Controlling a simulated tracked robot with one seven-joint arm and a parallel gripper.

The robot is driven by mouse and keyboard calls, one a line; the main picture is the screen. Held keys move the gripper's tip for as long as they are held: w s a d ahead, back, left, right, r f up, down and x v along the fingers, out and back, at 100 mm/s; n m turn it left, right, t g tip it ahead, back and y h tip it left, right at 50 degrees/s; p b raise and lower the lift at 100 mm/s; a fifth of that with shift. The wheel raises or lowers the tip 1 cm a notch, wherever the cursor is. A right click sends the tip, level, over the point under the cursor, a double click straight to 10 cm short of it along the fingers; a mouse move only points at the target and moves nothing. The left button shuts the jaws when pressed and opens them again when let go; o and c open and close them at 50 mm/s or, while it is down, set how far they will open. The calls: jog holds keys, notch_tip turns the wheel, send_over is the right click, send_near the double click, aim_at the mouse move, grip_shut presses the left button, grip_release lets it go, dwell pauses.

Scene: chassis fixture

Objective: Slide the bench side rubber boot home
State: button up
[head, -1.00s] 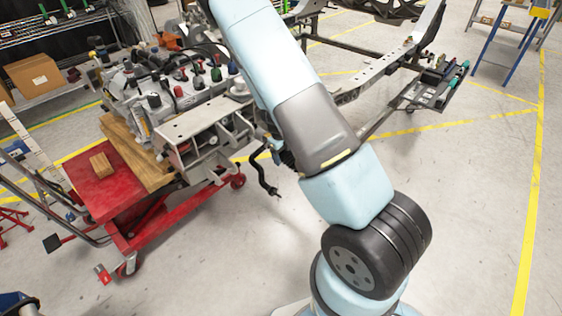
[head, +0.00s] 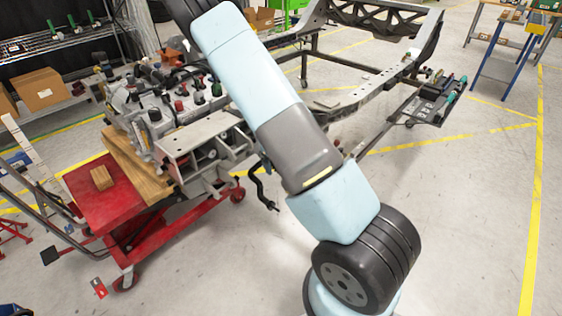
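My gripper is not in view; only my arm's links cross the middle of the head view. A grey metal assembly (head: 155,112) with several small black, red and green caps or knobs on top sits at the left. I cannot tell whether any of these is the rubber boot, nor which side is the bench side. The far end of my arm runs past the top edge, near the assembly's right side, and hides part of what lies behind it. A black bent hose (head: 262,188) hangs at the assembly's right end.
A red wheeled lift (head: 100,190) bears the assembly on wooden boards, with a small wooden block (head: 102,178) beside them. A black chassis frame (head: 365,97) stands behind. A tool tray (head: 425,108) is at its right. A blue-legged bench (head: 500,65) stands far right. Floor at right is clear.

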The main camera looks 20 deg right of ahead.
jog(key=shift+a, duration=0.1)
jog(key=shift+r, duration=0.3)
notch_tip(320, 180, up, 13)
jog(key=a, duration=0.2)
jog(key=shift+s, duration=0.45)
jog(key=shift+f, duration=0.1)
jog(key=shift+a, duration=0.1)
